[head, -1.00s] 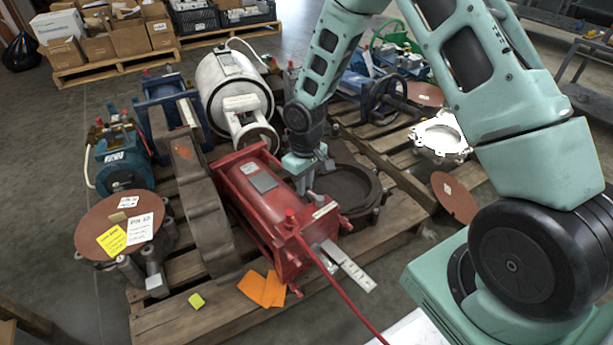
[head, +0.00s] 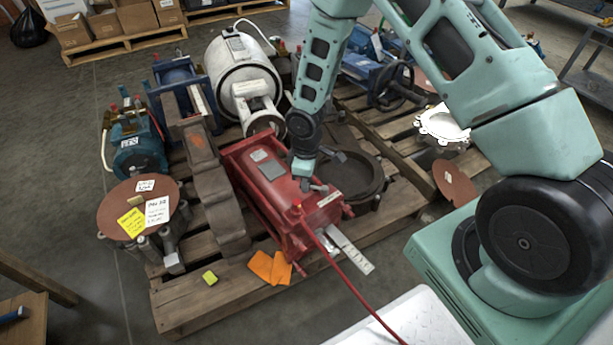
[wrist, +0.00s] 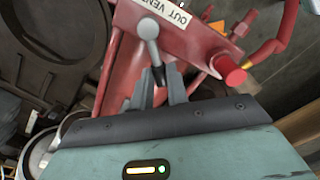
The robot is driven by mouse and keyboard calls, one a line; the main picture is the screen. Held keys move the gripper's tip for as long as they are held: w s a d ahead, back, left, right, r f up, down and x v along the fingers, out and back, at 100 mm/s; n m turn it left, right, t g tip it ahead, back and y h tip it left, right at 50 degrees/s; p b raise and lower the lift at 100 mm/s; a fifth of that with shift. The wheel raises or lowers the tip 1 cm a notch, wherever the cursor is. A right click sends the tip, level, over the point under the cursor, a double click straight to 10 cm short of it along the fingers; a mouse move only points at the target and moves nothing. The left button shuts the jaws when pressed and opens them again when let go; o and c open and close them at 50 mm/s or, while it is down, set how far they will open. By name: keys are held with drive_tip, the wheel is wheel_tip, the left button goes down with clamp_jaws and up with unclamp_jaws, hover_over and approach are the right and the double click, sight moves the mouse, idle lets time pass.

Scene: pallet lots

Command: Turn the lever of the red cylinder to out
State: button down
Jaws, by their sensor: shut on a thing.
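The red cylinder (head: 262,180) lies on a wooden pallet in the head view, its near end toward me. My gripper (head: 312,185) is at the top of that near end. In the wrist view my gripper (wrist: 158,88) is shut on the lever (wrist: 154,55), whose stem runs between the two grey fingers. The lever's base and a second label word are not clear to see.
A red hose (head: 350,285) runs from the cylinder toward me. A brown bracket (head: 213,195) lies left of the cylinder and a dark round casting (head: 350,172) right of it. A white drum (head: 243,80) stands behind. Orange cards (head: 270,267) lie on the pallet's front.

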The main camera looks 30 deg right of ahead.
idle(0.3)
drive_tip(key=c, duration=1.4)
unclamp_jaws()
drive_tip(key=shift+o, duration=0.2)
wheel_tip(320, 180, up, 17)
drive_tip(key=p, duration=0.6)
drive_tip(key=shift+r, duration=0.2)
drive_tip(key=shift+w+d, duration=0.1)
drive_tip(key=shift+w, duration=0.05)
drive_tip(key=s+a+r, duration=0.9)
drive_tip(key=s+r, duration=0.1)
drive_tip(key=r, duration=0.1)
drive_tip(key=s+a+r+m, duration=0.1)
drive_tip(key=s+a+r, duration=0.15)
drive_tip(key=s, duration=0.55)
drive_tip(key=s+a+r+m, duration=0.1)
drive_tip(key=s+r, duration=0.3)
drive_tip(key=s, duration=0.3)
wheel_tip(320, 180, up, 26)
drive_tip(key=p, duration=2.6)
drive_tip(key=shift+s+d+r, duration=0.15)
drive_tip(key=shift+s+d, duration=0.1)
drive_tip(key=shift+s, duration=0.2)
